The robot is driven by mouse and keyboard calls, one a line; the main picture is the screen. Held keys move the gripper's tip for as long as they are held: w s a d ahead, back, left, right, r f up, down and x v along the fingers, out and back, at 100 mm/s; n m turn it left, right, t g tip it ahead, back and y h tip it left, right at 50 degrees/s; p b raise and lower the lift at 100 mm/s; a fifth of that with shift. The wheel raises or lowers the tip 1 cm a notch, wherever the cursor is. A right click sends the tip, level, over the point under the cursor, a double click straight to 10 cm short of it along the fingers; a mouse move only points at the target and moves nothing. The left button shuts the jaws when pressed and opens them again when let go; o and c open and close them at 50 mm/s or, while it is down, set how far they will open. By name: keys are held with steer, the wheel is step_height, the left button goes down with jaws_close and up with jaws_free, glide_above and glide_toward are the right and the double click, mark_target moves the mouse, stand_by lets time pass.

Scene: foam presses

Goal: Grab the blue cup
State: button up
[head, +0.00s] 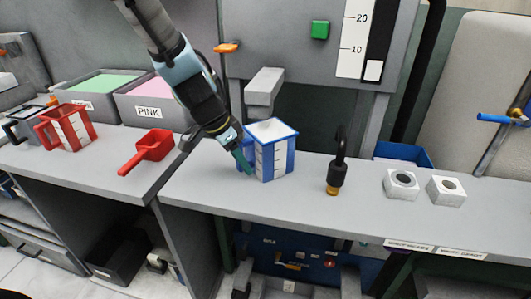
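The blue cup (273,157) is a square blue-framed container with white scale markings and a white top. It stands upright on the grey counter, under a grey spout. My gripper (244,162) reaches down from the upper left to the cup's left side, where a blue handle partly shows. The fingertips overlap the handle area in this view. I cannot tell whether they touch it or whether they are open or shut.
A red cup (70,129) and a red scoop (149,148) sit on the left counter. A black-handled tool (336,172) stands right of the blue cup. Two white blocks (401,184) are further right. The grey spout (264,88) hangs close above the cup.

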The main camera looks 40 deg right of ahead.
jaws_close()
steer(key=shift+r, duration=0.15)
stand_by(0.6)
